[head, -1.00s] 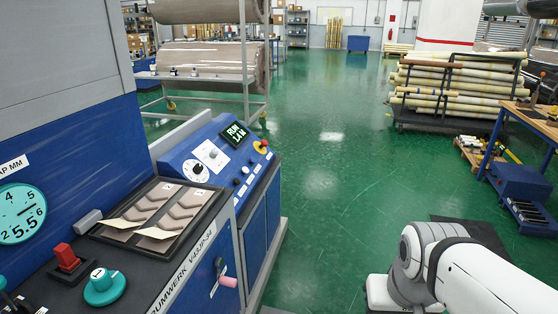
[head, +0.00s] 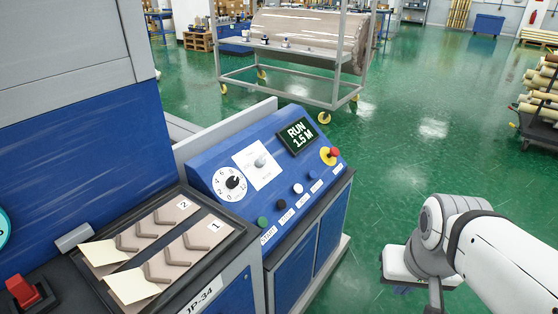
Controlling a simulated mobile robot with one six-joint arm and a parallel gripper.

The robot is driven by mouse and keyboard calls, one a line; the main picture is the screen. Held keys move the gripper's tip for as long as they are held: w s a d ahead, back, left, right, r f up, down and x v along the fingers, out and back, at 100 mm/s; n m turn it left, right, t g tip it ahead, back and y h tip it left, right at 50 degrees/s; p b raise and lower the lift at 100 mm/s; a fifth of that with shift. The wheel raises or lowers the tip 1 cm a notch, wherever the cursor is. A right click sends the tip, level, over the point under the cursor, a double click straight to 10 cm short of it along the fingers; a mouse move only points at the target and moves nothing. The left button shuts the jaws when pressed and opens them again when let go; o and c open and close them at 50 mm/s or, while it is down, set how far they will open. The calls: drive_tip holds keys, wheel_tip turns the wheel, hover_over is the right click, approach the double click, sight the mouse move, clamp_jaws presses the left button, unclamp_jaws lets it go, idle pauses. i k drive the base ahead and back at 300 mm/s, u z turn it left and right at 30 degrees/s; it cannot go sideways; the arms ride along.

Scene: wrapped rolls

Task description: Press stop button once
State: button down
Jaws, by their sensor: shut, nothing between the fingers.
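The blue sloped control panel (head: 250,170) stands at the middle left in the head view. Along its front edge are a green button (head: 263,221), a black button (head: 282,205), a white button (head: 297,188) and a blue button (head: 314,175). Each has a small label; I cannot read for sure which one says stop. A red mushroom button on a yellow base (head: 331,154) sits at the panel's right end. The display (head: 298,136) reads "RUN 1.5 M".
A dark tray (head: 222,228) with sample pieces and a red switch (head: 25,290) lie left of the panel. A roll rack (head: 290,82) on yellow-wheeled castors stands behind. The green floor (head: 400,160) between panel and stacked rolls (head: 540,100) is open.

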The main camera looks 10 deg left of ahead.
sight(281, 204)
drive_tip(key=u, duration=0.25)
drive_tip(key=i, duration=0.55)
drive_tip(key=u, duration=0.25)
drive_tip(key=k, duration=0.8)
drive_tip(key=u, duration=0.2)
drive_tip(key=i, duration=0.8)
drive_tip(key=z, duration=0.05)
